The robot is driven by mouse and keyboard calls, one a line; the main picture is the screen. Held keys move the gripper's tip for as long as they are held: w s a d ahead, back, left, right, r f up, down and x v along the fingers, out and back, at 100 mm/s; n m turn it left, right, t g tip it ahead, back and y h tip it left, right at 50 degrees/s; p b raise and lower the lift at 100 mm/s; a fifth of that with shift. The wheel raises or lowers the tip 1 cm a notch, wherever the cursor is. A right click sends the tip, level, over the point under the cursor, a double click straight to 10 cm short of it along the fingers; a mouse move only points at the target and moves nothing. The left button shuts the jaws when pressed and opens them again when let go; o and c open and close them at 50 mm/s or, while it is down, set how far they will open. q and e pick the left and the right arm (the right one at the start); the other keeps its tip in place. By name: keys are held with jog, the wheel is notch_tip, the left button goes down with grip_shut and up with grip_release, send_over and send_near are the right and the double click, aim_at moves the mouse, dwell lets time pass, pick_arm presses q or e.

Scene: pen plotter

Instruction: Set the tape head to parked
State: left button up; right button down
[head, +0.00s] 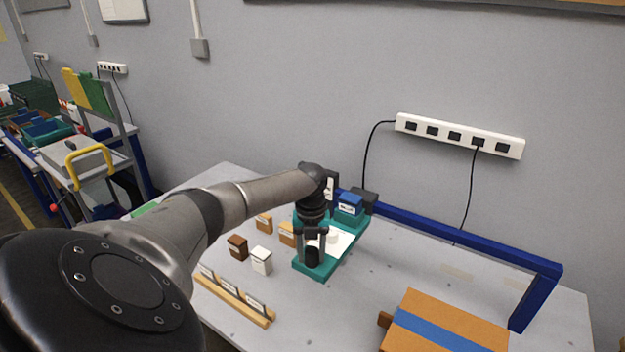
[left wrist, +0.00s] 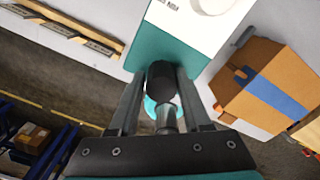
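The teal-based device (head: 312,268) stands on the grey table with a white sheet on it. At its back is a blue block with a pale label (head: 350,204); I cannot tell if this is the tape head. No parked mark is readable. My left gripper (head: 312,255) points down over the near end of the base. In the left wrist view its fingers (left wrist: 163,80) stand apart on both sides of a black knob (left wrist: 162,73). A grey stem shows below the knob. Whether the fingers press on it is unclear. My right gripper is out of view.
Brown, white and orange small blocks (head: 261,261) stand left of the device. A wooden rack with labels (head: 235,299) lies near the front edge. A cardboard box with a blue strip (head: 450,325) is at front right. A blue rail (head: 450,238) runs behind.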

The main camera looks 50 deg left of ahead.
pick_arm(q)
jog(key=o, duration=0.3)
jog(key=shift+s+a, duration=0.1)
jog(key=shift+a, duration=0.2)
jog(key=shift+o, duration=0.5)
jog(key=shift+d, duration=0.15)
notch_tip(320, 180, up, 15)
jog(key=shift+r, duration=0.15)
